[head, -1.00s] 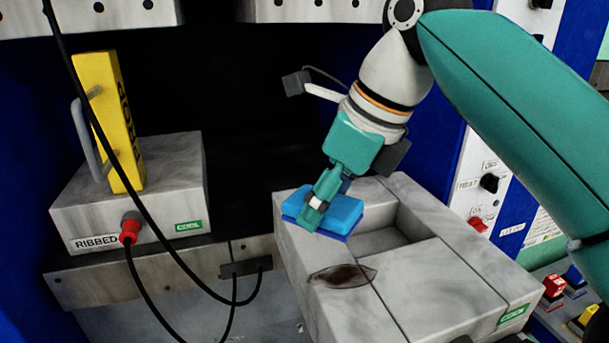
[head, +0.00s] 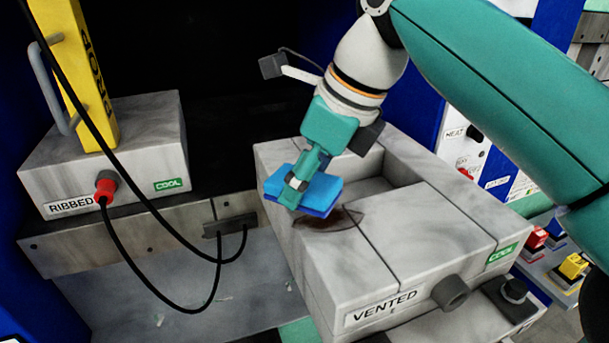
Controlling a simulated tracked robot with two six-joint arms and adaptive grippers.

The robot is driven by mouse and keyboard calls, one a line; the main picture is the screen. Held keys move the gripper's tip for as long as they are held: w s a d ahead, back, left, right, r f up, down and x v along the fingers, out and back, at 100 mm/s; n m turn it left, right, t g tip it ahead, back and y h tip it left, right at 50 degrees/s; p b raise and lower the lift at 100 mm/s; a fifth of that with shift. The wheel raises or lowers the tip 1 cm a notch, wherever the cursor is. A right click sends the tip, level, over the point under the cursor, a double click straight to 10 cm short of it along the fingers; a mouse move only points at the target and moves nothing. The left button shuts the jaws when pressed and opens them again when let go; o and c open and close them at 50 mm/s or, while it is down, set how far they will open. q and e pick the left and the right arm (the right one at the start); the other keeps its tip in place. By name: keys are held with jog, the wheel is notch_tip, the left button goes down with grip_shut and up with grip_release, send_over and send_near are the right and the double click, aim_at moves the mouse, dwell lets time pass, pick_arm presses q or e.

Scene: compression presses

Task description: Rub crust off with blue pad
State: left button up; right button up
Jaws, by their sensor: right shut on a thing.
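A dark brown crust patch (head: 335,221) lies on the top face of the grey block labelled VENTED (head: 372,267). The blue pad (head: 318,195) is held by my right gripper (head: 296,186), which is shut on it. The pad is over the far-left part of the crust and hides some of it. It looks to be at or just above the surface; I cannot tell whether it touches. My left gripper does not show.
The VENTED block has a square recess (head: 366,187) beside the pad and a dark knob (head: 450,293) in front. The RIBBED block (head: 160,137), with a yellow handle piece (head: 88,80) and black cable, stands at the left. Switch panels (head: 468,140) are at the right.

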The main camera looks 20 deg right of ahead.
jog(key=shift+f+b, duration=0.75)
jog(key=shift+f, duration=0.15)
dwell(0.7)
jog(key=shift+s, duration=0.2)
